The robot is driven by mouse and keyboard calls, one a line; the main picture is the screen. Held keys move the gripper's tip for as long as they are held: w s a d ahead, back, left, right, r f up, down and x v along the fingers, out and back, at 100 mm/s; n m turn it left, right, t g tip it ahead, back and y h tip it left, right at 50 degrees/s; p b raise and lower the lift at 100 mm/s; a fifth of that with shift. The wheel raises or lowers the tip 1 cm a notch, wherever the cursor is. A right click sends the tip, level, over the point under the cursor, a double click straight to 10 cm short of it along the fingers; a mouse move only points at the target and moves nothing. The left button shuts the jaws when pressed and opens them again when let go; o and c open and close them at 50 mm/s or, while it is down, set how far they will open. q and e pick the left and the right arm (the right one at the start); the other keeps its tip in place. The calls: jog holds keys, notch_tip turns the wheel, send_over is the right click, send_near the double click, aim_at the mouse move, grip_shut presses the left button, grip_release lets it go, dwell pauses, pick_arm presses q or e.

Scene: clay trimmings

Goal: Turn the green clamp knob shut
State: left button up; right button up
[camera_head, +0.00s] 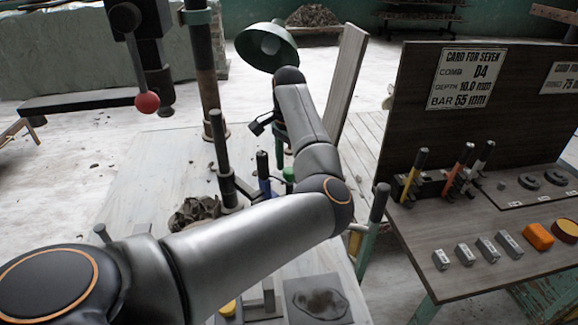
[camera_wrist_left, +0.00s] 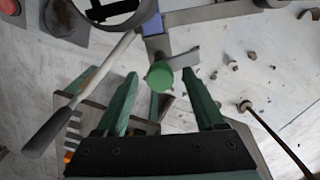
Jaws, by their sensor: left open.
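The green clamp knob (camera_wrist_left: 160,76) shows in the left wrist view as a round cap, on a grey clamp bar by a blue part. In the head view a bit of bright green (camera_head: 288,174), likely the knob, shows beside my arm. My left gripper (camera_wrist_left: 160,73) is open, its two green fingers on either side of the knob in the picture. I see a gap between each finger and the knob; the height difference is hard to tell. In the head view my left arm hides most of this gripper. My right gripper is not in view.
A grey-handled lever (camera_wrist_left: 75,100) lies left of the fingers. A post (camera_head: 222,160) stands left of the knob, by a clay trimmings heap (camera_head: 195,213). A green lamp (camera_head: 267,46) hangs behind. A side bench (camera_head: 450,225) with coloured handles and blocks is at right.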

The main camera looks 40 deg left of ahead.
pick_arm(q)
jog(key=shift+c, duration=0.3)
grip_shut()
jog(key=shift+r, duration=0.1)
